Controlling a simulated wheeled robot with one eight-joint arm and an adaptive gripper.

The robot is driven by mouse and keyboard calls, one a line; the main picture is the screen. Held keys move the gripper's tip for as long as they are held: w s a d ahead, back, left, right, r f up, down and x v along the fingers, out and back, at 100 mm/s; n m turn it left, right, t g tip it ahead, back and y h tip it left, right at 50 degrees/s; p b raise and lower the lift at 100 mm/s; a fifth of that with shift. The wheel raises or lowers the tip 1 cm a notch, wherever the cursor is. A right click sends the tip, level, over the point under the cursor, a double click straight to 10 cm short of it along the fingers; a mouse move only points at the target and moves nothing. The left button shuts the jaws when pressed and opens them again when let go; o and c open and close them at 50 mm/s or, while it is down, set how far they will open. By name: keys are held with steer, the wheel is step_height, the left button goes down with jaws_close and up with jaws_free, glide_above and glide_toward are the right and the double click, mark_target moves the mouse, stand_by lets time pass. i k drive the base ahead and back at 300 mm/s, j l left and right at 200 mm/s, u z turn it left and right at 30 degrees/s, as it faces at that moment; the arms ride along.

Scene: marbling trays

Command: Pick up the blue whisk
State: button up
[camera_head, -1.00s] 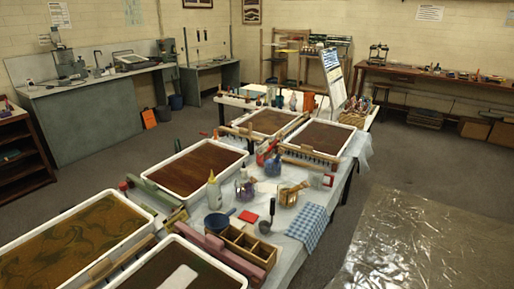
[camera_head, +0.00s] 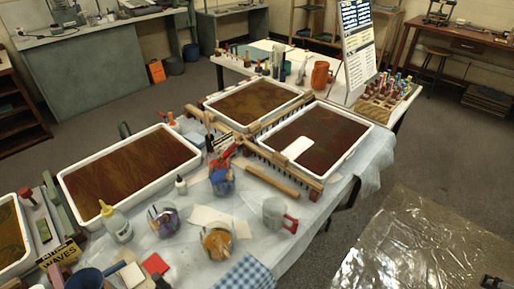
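I cannot pick out a blue whisk for certain. On the covered table (camera_head: 335,192) stand a clear jar with blue contents (camera_head: 222,183), a jar with purple contents (camera_head: 165,222) and a jar with orange contents (camera_head: 216,242). Red shapes show around the blue jar's top, and light handles cross the other jars. A dark blue pan or bowl (camera_head: 84,280) is cut off by the lower edge. A small dark shape at the bottom right corner may be part of my gripper (camera_head: 497,283). Too little of it shows to tell its state or whether it holds anything.
White-rimmed trays of brown liquid (camera_head: 172,181) fill much of the table. Combs and wooden bars (camera_head: 272,181) lie between them. Plastic sheeting (camera_head: 420,250) covers the right floor.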

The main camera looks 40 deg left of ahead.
mark_target(229, 176)
steer(key=i+u, duration=0.4)
steer(key=i+l+u, duration=0.15)
steer(key=i+u, duration=0.2)
steer(key=i+l+u, duration=0.25)
steer(key=u, duration=0.15)
steer(key=i+l+u, duration=0.5)
steer(key=u, duration=0.35)
steer(key=i+l+u, duration=0.2)
steer(key=u, duration=0.25)
steer(key=i+l+u, duration=0.15)
steer(key=u, duration=0.3)
steer(key=i+l+u, duration=0.1)
steer(key=l+u, duration=0.5)
steer(key=u, duration=0.3)
steer(key=i+l+u, duration=0.2)
steer(key=l, duration=0.15)
steer(key=k, duration=0.1)
